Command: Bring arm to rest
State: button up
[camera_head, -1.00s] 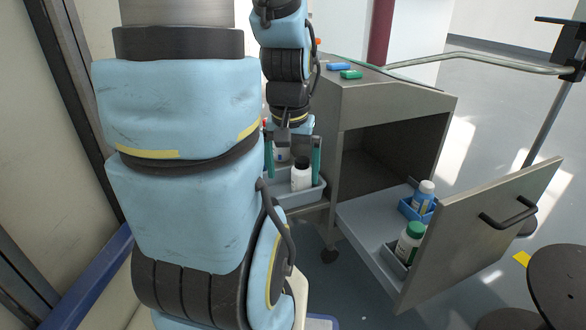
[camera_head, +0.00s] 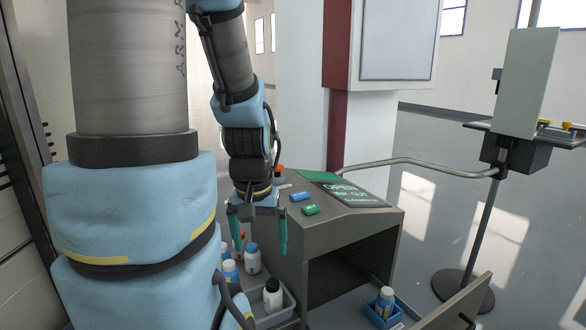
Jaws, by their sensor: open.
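My gripper (camera_head: 258,248) hangs from my blue-sleeved arm, left of the middle of the head view. Its two green fingers are spread apart with nothing between them. It is beside the left side of the grey cabinet (camera_head: 345,232). My upper arm hides the left part of the view.
A blue block (camera_head: 300,196) and a green block (camera_head: 311,210) lie on the cabinet top. A metal rail (camera_head: 420,164) runs to a stand (camera_head: 478,235) at right.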

notch_tip(320, 180, up, 16)
jog(key=p, duration=1.4)
jog(key=shift+r, duration=0.15)
jog(key=shift+c, duration=0.2)
